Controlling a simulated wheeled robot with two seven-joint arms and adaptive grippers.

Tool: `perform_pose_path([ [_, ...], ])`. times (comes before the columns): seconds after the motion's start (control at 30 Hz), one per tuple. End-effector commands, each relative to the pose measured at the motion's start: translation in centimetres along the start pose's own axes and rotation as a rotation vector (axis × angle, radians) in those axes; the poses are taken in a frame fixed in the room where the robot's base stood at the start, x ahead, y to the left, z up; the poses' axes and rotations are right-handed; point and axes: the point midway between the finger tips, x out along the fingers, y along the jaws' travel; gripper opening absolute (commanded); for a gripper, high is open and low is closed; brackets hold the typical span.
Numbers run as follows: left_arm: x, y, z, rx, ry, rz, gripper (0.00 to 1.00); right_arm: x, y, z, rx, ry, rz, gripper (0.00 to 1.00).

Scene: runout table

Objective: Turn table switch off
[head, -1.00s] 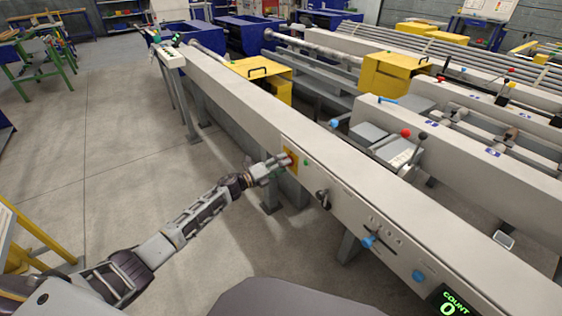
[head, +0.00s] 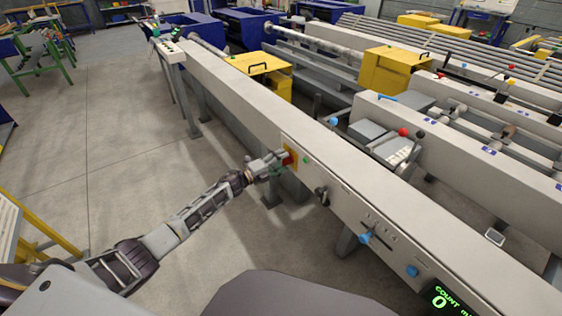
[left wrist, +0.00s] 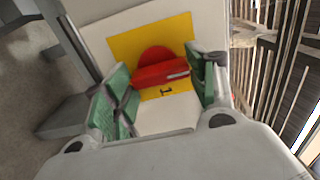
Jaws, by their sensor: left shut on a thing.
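The table switch is a red rotary knob (left wrist: 158,66) on a yellow plate (left wrist: 125,46), set in the front face of the long pale runout table (head: 232,98). In the left wrist view its grip bar lies across the picture, with a dark "1" mark on the yellow below it. My left gripper (head: 281,162) is at the switch, its green-padded fingers (left wrist: 158,76) on either side of the red knob and shut on it. In the head view the knob (head: 288,160) shows partly beside the fingers. My right gripper is not in view.
Open floor (head: 130,150) lies left of the table.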

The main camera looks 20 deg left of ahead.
Motion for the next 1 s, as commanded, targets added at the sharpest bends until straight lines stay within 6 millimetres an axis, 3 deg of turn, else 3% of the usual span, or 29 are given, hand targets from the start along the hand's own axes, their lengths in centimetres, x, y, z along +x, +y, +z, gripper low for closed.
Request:
perform_pose_path([
  [0.33,-0.05,0.05,0.11,-0.006,-0.003,0.001,0.33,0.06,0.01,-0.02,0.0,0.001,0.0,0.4],
  [0.37,-0.05,0.06,0.11,-0.005,-0.003,0.001,0.6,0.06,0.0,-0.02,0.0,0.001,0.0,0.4],
  [0.5,-0.04,0.05,0.09,-0.004,-0.002,0.001,0.78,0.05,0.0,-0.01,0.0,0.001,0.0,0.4],
  [1.0,-0.3,0.03,0.04,-0.003,-0.001,0.0,0.79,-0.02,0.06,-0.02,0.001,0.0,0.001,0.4],
])
